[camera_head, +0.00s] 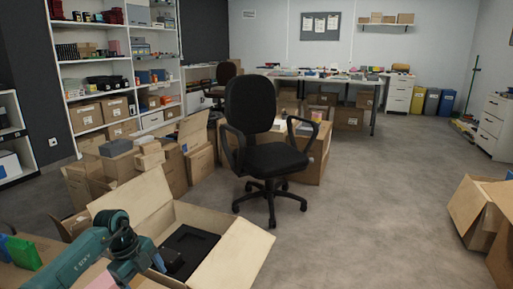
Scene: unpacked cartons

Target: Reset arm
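My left arm (85,258) is teal with dark joints and comes in from the lower left. It reaches over the near side of an open carton (245,250), its wrist bent down. A dark part with a bit of blue shows at its end, but I cannot make out the fingers or whether they are open. A black item (190,243) lies inside the carton, beside the wrist; I cannot tell if they touch. My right arm and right gripper are not in view.
A black office chair (262,140) stands behind the carton. Stacked cartons (125,168) and a filled shelf unit (95,72) are at the left. Another open carton (478,212) stands at the right edge. The grey floor (370,220) at centre right is clear.

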